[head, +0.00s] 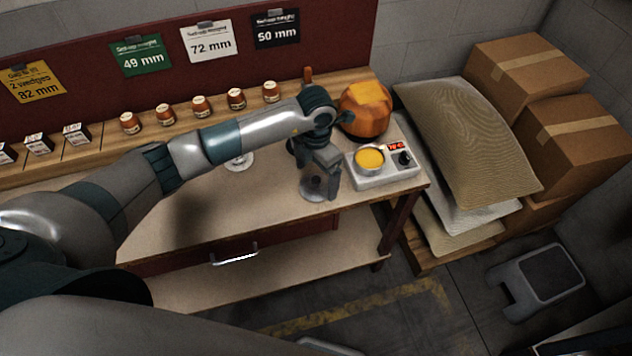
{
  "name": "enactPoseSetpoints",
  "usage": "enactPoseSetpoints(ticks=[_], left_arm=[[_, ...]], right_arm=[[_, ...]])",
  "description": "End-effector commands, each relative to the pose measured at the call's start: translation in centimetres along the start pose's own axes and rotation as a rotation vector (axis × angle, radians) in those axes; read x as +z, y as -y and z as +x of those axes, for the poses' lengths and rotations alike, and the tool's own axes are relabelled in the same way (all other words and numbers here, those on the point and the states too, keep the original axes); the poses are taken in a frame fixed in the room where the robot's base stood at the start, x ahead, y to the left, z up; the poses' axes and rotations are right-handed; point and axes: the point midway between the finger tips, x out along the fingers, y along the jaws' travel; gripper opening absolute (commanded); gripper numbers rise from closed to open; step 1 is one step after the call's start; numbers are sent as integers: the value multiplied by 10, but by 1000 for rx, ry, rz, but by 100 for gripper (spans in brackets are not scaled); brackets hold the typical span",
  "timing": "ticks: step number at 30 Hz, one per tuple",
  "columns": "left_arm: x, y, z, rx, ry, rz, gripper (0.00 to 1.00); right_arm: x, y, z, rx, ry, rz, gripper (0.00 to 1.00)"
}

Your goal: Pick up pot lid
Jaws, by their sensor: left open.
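My left gripper (321,190) comes in from the left and points down over the workbench (265,195). Its jaws are open. A round, pale, see-through disc that looks like the pot lid (308,193) lies on the bench right at the fingertips, partly hidden by them. I cannot tell whether the fingers touch it. To its right, a small pot with yellow contents (370,159) sits on a light hot plate (385,176) with a red display and a dark knob. My right gripper is not in view.
A large orange-brown round vessel (365,112) stands behind the hot plate. A small glass-like item (238,163) is behind my left arm. Several jars (236,99) line the back shelf. Sacks (470,140) and boxes (525,70) are at right. The front of the bench is clear.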

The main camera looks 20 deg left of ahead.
Motion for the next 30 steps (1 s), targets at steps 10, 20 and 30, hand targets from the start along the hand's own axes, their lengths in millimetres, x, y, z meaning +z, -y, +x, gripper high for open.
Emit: enactPoseSetpoints(ticks=[10, 20, 30], left_arm=[[0, 0, 23, 1, 2, 0, 92], [0, 0, 23, 1, 1, -1, 92], [0, 0, 23, 1, 1, -1, 48]], right_arm=[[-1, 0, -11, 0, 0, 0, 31], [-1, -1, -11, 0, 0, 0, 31], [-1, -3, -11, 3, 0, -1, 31]])
